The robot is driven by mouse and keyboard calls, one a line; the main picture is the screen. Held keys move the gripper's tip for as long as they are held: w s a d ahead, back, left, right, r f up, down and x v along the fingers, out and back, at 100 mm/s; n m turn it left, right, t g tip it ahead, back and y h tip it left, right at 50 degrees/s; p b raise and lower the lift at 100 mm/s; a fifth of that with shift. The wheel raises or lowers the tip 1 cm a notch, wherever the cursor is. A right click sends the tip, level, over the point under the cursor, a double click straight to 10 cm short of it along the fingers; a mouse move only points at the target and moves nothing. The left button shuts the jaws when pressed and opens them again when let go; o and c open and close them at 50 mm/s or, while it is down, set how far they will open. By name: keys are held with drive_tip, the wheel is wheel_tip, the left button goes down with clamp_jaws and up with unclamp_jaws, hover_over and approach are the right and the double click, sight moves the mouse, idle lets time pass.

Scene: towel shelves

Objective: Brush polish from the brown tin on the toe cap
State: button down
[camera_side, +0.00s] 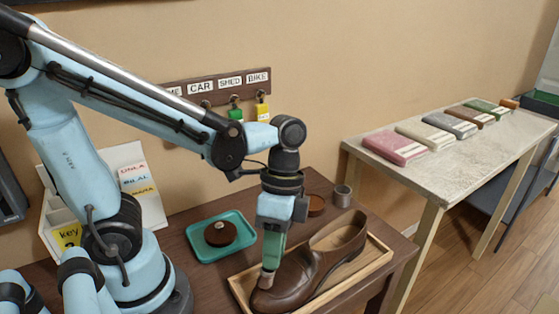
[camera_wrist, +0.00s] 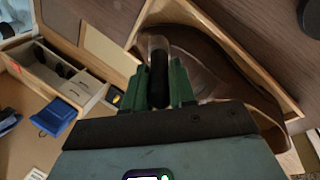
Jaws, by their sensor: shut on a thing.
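A brown leather shoe (camera_side: 312,268) lies in a shallow wooden tray (camera_side: 376,265), its toe towards the lower left. My gripper (camera_side: 271,258) points down over the toe cap (camera_side: 283,291). Its green fingers (camera_wrist: 160,88) are shut on a small brush (camera_side: 267,279), whose dark handle (camera_wrist: 159,68) shows between them in the wrist view. The brush's pale end is at the toe cap; whether it touches cannot be told. A small round brown tin (camera_side: 316,205) stands behind the shoe, partly beside my wrist. The shoe (camera_wrist: 215,65) also shows beyond the fingers in the wrist view.
A teal tray (camera_side: 199,257) with a round dark brown knobbed object (camera_side: 220,233) lies left of the shoe. Padlocks hang on a labelled wall board (camera_side: 180,88). Folded towels (camera_side: 395,146) lie on a separate table at right.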

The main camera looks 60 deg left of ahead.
sight(269, 274)
drive_tip(key=shift+d+r, duration=0.3)
drive_tip(key=shift+d, duration=0.25)
drive_tip(key=shift+s+a+f, duration=0.2)
drive_tip(key=shift+s+a, duration=0.25)
drive_tip(key=shift+a, duration=0.05)
drive_tip(key=shift+s+a+f, duration=0.2)
drive_tip(key=shift+s+a, duration=0.2)
drive_tip(key=shift+a, duration=0.1)
drive_tip(key=shift+s+d+r, duration=0.1)
drive_tip(key=shift+d+r, duration=0.1)
drive_tip(key=shift+d, duration=0.95)
drive_tip(key=shift+a+f, duration=0.2)
drive_tip(key=shift+a, duration=0.45)
drive_tip(key=shift+a+f, duration=0.15)
drive_tip(key=shift+a, duration=0.45)
drive_tip(key=shift+f, duration=0.15)
drive_tip(key=shift+d+r, duration=0.3)
drive_tip(key=shift+d, duration=0.35)
drive_tip(key=shift+d+r, duration=0.25)
drive_tip(key=shift+d, duration=0.35)
wheel_tip(269, 274, up, 8)
